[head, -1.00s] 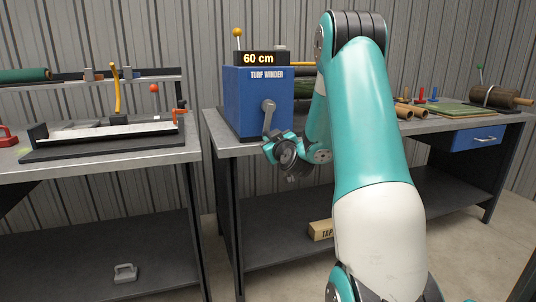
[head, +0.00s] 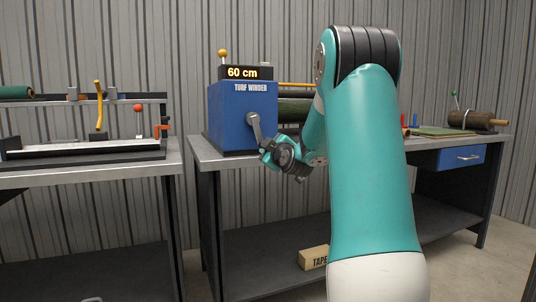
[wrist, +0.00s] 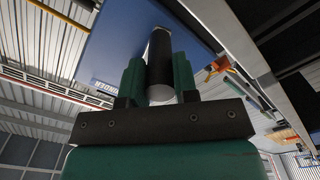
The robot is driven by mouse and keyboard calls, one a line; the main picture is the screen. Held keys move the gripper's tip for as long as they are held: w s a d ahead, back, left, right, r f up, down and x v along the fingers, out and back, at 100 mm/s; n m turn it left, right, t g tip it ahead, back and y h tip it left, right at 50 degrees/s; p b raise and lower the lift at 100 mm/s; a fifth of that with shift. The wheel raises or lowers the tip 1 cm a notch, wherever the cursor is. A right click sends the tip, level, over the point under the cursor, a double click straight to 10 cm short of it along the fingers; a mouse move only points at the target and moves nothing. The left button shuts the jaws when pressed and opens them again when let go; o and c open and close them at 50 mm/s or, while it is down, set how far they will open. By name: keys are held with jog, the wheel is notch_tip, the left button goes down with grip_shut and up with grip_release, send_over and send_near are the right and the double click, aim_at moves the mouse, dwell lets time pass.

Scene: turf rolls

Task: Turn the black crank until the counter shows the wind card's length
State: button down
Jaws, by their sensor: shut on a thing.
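The blue turf winder (head: 230,125) stands on the workbench, and its counter (head: 243,73) reads 60 cm. The grey crank arm (head: 254,128) hangs down from its hub, tilted slightly to the right at its lower end. My gripper (head: 266,151) is at the crank's lower end. In the wrist view, the green fingers of my gripper (wrist: 159,80) are shut on the black crank handle (wrist: 159,58), one on each side. The handle's pale end faces the wrist camera. I cannot make out a wind card in either view.
A yellow-knobbed lever (head: 223,56) rises behind the winder. A dark green roll (head: 292,109) lies beside it, partly behind my arm. A second bench (head: 100,173) with a long tool stands left, across a gap. A box marked TAPE (head: 313,258) sits on the lower shelf.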

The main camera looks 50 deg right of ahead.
jog(key=c, duration=0.9)
grip_release()
jog(key=b+v, duration=0.2)
jog(key=v, duration=1.5)
jog(key=shift+s+b, duration=0.25)
jog(key=shift+b, duration=0.05)
